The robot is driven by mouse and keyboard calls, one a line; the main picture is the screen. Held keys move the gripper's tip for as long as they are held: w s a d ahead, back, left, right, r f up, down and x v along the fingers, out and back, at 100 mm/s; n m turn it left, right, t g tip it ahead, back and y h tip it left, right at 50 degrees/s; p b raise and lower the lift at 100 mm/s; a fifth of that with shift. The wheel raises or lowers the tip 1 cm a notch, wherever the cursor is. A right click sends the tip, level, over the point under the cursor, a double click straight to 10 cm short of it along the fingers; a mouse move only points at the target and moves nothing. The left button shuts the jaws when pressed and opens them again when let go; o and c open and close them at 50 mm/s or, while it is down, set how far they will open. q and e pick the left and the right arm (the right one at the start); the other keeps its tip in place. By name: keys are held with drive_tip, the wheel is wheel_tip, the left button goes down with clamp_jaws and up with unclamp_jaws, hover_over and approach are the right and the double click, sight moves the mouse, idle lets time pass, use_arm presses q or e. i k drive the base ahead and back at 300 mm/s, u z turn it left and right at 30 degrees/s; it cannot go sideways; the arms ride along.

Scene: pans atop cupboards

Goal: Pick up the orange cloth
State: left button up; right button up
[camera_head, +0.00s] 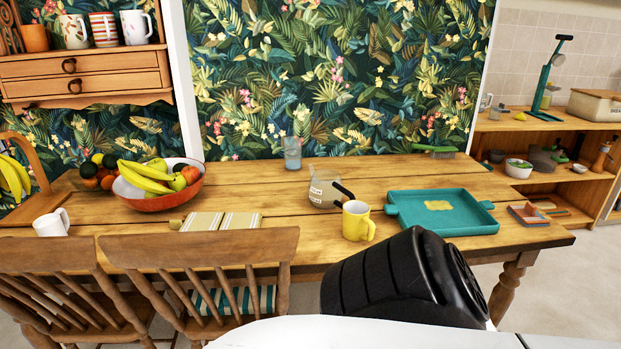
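I cannot make out a clearly orange cloth in the head view. A flat yellow-orange piece (438,205) lies in the teal tray (408,222) at the right of the table; I cannot tell whether it is cloth. A folded cream and green striped cloth (222,221) lies near the table's front edge, behind the chairs. Neither of my grippers is in view. A black rounded part, apparently mine, stands at the bottom centre-right and hides part of the table's front edge.
On the wooden table (330,170) are a fruit bowl (183,199), a yellow mug (355,222), a glass jug (325,192), a white mug (52,223), a glass (292,153) and a green brush (434,149). Two wooden chairs (200,241) block the front left.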

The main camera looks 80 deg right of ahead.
sight(527, 215)
drive_tip(key=z, duration=3.85)
